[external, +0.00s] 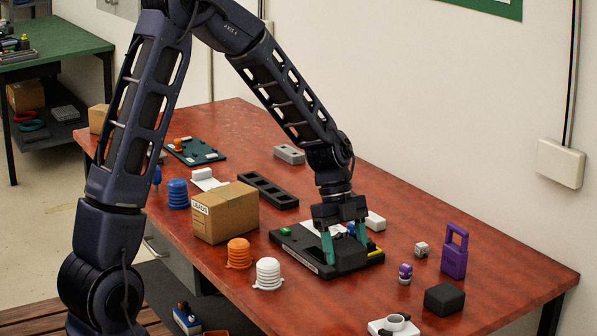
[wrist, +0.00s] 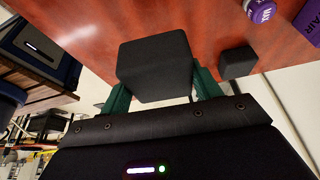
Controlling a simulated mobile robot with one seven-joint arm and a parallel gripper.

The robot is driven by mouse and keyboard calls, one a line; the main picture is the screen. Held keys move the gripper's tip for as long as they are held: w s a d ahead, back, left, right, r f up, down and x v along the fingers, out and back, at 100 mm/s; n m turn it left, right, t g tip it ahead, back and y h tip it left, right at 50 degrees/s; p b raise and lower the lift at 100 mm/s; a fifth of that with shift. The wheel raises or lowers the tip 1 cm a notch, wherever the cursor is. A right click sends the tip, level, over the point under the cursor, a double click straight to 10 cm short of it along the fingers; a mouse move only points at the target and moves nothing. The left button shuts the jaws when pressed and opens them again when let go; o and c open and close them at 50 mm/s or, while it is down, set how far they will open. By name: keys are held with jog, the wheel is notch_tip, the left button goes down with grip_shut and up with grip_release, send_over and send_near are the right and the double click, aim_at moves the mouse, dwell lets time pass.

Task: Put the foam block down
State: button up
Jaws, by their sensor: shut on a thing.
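My gripper (external: 345,240) points down over the right half of the table, its teal fingers on either side of a dark foam block (external: 348,256). In the wrist view the block (wrist: 155,68) fills the space between the fingers, and my gripper (wrist: 160,100) is shut on it. In the external view the block is in front of or over a flat black tray-like unit (external: 291,250). I cannot tell whether it touches that unit. A second dark block (external: 444,299) rests apart on the table at the right front; it also shows in the wrist view (wrist: 238,62).
The red table (external: 480,258) has bare room right of the black unit. Nearby stand a purple padlock-shaped piece (external: 455,251), a small purple-and-white piece (external: 405,274), a white ribbed piece (external: 268,274), an orange one (external: 239,253) and a cardboard box (external: 225,213).

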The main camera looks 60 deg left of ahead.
notch_tip(320, 180, up, 11)
jog(key=shift+f, duration=0.2)
notch_tip(320, 180, up, 11)
jog(key=n+t+y, duration=0.5)
jog(key=n, duration=1.4)
send_over(231, 191)
jog(key=s, duration=0.2)
notch_tip(231, 191, down, 20)
jog(key=shift+d+r, duration=0.1)
jog(key=shift+r, duration=0.05)
jog(key=o, duration=1)
jog(key=v, duration=1.2)
jog(key=shift+w+a, duration=0.1)
jog(key=shift+a, duration=0.1)
